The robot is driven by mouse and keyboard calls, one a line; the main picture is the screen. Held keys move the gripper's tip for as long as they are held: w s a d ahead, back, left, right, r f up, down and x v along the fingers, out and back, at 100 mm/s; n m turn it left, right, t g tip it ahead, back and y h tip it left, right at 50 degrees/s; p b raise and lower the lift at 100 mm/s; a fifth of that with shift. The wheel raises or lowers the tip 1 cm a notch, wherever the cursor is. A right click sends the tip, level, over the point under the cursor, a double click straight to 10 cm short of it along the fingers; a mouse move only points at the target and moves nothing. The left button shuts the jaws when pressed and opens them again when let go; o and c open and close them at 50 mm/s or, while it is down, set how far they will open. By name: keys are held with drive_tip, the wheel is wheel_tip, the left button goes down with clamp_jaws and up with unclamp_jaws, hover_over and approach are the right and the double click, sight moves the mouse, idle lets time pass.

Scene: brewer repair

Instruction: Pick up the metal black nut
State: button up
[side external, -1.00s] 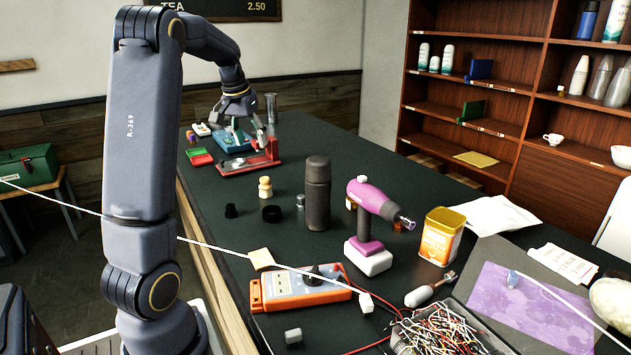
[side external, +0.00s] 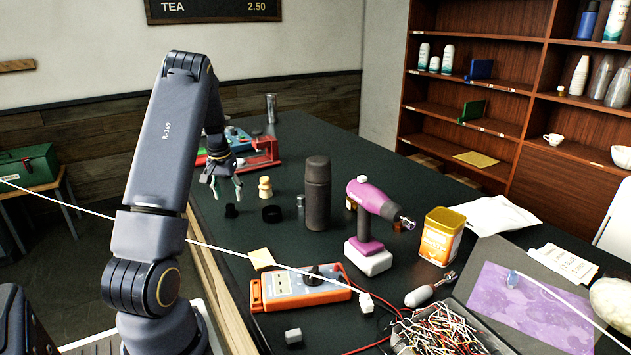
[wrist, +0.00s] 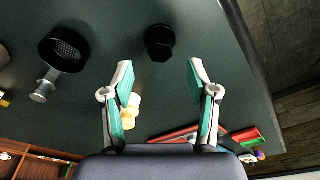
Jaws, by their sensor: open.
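A small black piece with a hexagonal-looking outline, which looks like the nut (side external: 231,211), stands on the dark table near its left edge. In the wrist view the nut (wrist: 160,41) lies ahead of the fingertips, roughly centred between them. My gripper (side external: 227,188) is open and empty, its fingers pointing down just above and behind the nut. Both fingers of my gripper (wrist: 159,72) show apart in the wrist view.
A cream knob-shaped piece (side external: 265,187) stands behind the nut. A small metal cylinder (side external: 300,202), dark bottle (side external: 317,195) and purple drill (side external: 368,215) stand to the right. A red stand (side external: 262,153) is farther back. An orange meter (side external: 300,288) lies in front; table between is mostly clear.

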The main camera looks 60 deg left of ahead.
sight(230, 205)
wheel_tip(230, 205, down, 5)
drive_tip(key=shift+a+r, duration=0.1)
clamp_jaws()
idle(0.6)
